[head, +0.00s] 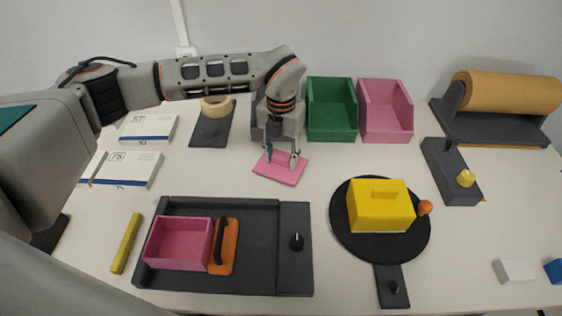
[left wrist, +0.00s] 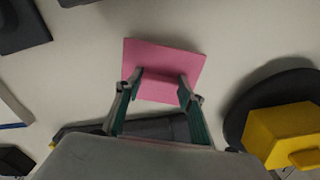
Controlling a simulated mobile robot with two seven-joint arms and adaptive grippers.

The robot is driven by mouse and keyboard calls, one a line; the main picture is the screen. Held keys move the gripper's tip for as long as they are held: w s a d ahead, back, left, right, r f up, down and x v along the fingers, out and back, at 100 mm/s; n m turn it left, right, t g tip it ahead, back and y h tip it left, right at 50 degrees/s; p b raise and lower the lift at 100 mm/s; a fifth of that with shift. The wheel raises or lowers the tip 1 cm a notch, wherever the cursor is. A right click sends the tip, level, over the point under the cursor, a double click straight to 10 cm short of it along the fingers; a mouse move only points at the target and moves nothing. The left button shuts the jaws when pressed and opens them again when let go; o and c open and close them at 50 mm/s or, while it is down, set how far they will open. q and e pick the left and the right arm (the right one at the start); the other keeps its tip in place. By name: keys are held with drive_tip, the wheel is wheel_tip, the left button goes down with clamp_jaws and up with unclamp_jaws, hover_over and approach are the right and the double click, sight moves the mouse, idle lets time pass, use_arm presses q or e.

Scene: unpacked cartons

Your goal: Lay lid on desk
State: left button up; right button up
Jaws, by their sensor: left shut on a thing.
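The pink lid (head: 282,172) is a thin flat plate with a raised grip across it, and it also shows in the left wrist view (left wrist: 185,58). My left gripper (head: 282,160) points down and is shut on the lid's grip. In the left wrist view its two fingers (left wrist: 160,88) stand on either side of that grip. The lid is slightly tilted over the white desk (head: 320,200); I cannot tell whether it touches the surface. An open pink box (head: 178,245) sits in the dark tray (head: 255,287). My right gripper is not in view.
Green (head: 332,132) and pink (head: 388,133) bins stand behind the lid. A yellow lidded box (head: 380,212) stands on a black turntable (head: 352,250) at the right. An orange handled piece (head: 230,258) lies in the tray. Bare desk surrounds the lid.

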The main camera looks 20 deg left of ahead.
sight(281, 159)
use_arm(q)
drive_tip(key=shift+f, duration=1.05)
drive_tip(key=shift+f, duration=0.15)
drive_tip(key=o, duration=1.1)
wheel_tip(281, 159, up, 12)
drive_tip(key=shift+r, duration=0.2)
drive_tip(key=shift+s+f, duration=0.1)
